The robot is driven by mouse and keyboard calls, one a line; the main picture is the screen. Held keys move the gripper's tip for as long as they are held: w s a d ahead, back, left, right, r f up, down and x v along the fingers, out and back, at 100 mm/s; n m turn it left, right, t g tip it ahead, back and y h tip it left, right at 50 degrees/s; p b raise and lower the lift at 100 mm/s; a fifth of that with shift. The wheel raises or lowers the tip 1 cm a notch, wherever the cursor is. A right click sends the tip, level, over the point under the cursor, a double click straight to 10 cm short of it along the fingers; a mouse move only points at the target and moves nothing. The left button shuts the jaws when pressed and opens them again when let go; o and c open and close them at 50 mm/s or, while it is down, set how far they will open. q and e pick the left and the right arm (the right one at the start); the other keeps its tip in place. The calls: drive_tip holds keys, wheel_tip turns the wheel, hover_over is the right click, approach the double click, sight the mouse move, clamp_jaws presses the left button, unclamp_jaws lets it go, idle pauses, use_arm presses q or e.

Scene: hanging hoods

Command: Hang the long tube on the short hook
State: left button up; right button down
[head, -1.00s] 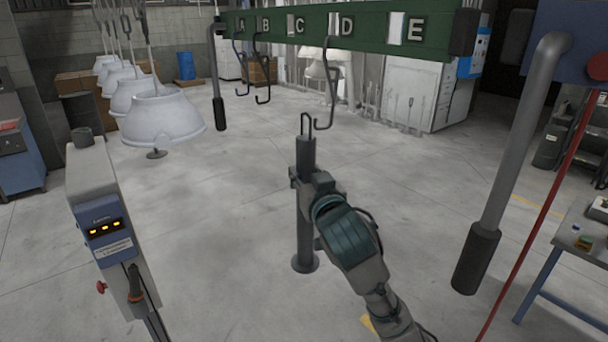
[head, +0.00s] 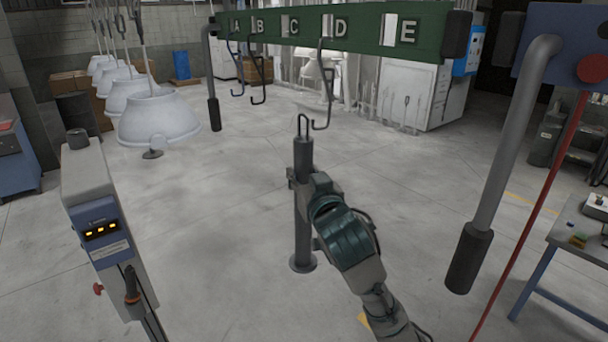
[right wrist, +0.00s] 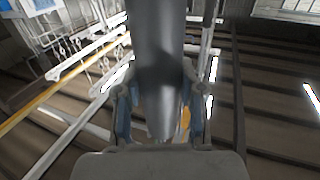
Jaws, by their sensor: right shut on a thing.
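The long tube (head: 302,200) is a dark grey upright cylinder with a wire loop (head: 304,124) on top and a round flange at its foot. My right gripper (head: 297,180) is shut on its upper part; the tube also fills the middle of the right wrist view (right wrist: 157,60), between the fingers. The loop appears just left of the bend of the hook under D (head: 323,90); I cannot tell whether they touch. Hooks also hang under A (head: 231,70) and B (head: 257,75). The A hook looks shortest in the picture. My left gripper is out of view.
A green lettered rail (head: 350,30) carries the hooks. Grey bars with dark grips hang at its left (head: 212,90) and at right (head: 500,160). White hoods (head: 155,118) hang at left. A control post (head: 105,220) stands front left, a table (head: 570,240) at right. The floor around the tube is clear.

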drive_tip(key=shift+d+r, duration=0.1)
drive_tip(key=shift+d, duration=0.1)
drive_tip(key=shift+w+d+p, duration=0.25)
drive_tip(key=shift+w+d, duration=0.2)
drive_tip(key=shift+d, duration=0.3)
drive_tip(key=shift+w+d+p, duration=0.2)
drive_tip(key=shift+w+d, duration=0.2)
drive_tip(key=shift+d, duration=0.3)
drive_tip(key=shift+f+b, duration=0.7)
drive_tip(key=shift+f, duration=0.65)
